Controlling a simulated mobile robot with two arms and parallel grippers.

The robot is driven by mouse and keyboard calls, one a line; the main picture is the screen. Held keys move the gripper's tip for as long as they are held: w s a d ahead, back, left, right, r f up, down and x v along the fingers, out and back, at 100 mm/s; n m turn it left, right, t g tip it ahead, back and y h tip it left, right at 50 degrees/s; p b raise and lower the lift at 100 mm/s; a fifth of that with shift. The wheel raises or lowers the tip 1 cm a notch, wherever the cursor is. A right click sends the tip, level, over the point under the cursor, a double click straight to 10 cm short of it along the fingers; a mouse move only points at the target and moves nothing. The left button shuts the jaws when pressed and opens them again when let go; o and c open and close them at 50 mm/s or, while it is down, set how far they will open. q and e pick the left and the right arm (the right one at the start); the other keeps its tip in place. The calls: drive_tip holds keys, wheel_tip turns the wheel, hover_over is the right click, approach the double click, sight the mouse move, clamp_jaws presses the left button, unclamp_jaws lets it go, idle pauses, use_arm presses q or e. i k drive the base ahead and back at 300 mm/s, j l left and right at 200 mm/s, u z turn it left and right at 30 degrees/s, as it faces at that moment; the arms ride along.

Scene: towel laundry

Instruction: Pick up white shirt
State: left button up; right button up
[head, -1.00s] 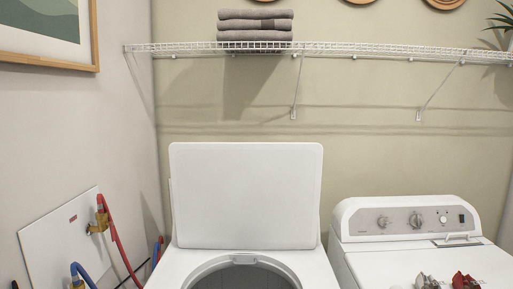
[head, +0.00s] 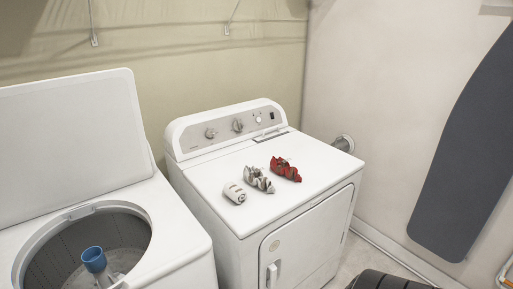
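On top of the dryer (head: 205,176) lie three small bundles in a row. A white rolled bundle (head: 235,192) is nearest the front left. A crumpled white and grey bundle (head: 259,179) lies in the middle. I cannot tell for sure which of these two is the white shirt. A crumpled red bundle (head: 286,168) lies to the right. Neither of my grippers is in view.
The washer (head: 183,246) stands left of the dryer, its lid (head: 70,140) raised and its drum open around a blue-topped agitator (head: 94,259). A dark ironing board (head: 470,165) leans at the right wall. A dark ribbed object (head: 385,281) is at the bottom edge.

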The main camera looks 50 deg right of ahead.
sight(253, 175)
drive_tip(key=z, duration=1.65)
drive_tip(key=i+l, duration=0.45)
drive_tip(key=l, duration=0.3)
drive_tip(key=i+l+u, duration=0.15)
drive_tip(key=u, duration=0.25)
drive_tip(key=i+l+u, duration=0.1)
drive_tip(key=l+u, duration=0.7)
drive_tip(key=u, duration=0.45)
drive_tip(key=i+j, duration=0.05)
